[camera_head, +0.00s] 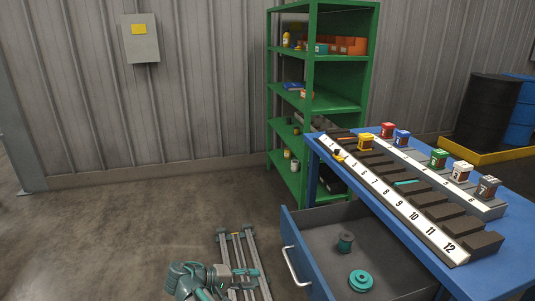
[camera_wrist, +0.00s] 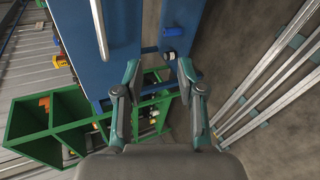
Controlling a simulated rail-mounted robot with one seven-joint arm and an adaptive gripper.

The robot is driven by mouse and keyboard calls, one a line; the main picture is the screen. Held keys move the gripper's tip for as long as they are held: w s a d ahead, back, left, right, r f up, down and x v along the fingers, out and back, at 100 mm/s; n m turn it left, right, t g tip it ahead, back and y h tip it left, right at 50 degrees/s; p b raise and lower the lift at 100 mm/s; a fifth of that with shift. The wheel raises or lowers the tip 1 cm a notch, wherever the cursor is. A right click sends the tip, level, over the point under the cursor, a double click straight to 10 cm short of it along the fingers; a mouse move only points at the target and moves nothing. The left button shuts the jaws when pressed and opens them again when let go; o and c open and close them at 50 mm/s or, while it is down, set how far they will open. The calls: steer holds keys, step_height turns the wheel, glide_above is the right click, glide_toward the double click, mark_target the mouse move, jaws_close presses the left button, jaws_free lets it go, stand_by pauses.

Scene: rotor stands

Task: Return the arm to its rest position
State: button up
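My gripper (camera_head: 252,273) is low at the bottom of the head view, above the floor and left of the open drawer. In the wrist view my gripper (camera_wrist: 157,72) has its two fingers spread apart, with nothing held between them. My arm is folded low, and most of it is cut off by the bottom edge of the head view.
A blue workbench (camera_head: 510,261) carries a numbered stand (camera_head: 392,202) and several coloured small containers. Its drawer (camera_head: 320,282) is open, holding a dark spool (camera_head: 345,242) and a teal flanged part (camera_head: 361,280). A green shelf (camera_head: 272,107) stands behind. Floor at left is clear.

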steer(key=s+d+f+g+y+p, duration=0.15)
steer(key=s+d+f, duration=0.25)
steer(key=f, duration=0.4)
steer(key=s+d+f+g+y, duration=0.2)
steer(key=s+d+f+y, duration=0.15)
steer(key=f, duration=0.45)
steer(key=s+d+f+g+y+p, duration=0.1)
steer(key=s+d+f+g, duration=0.1)
steer(key=s+d+f, duration=0.45)
steer(key=s+d+f+m+g+y+p, duration=0.1)
steer(key=s+d+f+m+g+y, duration=0.1)
steer(key=s, duration=0.5)
steer(key=s+d+f+m+g+y+p, duration=0.1)
steer(key=s+d+f, duration=0.3)
steer(key=s, duration=0.4)
steer(key=s+d+f+m+g+y+p, duration=0.1)
steer(key=s+d+f+m+g+y, duration=0.1)
steer(key=s, duration=0.6)
step_height(320, 180, down, 2)
steer(key=shift+s+d+f+m+g+y+p, duration=0.15)
steer(key=shift+d+m+g+y+p, duration=0.25)
steer(key=shift+d+g, duration=0.25)
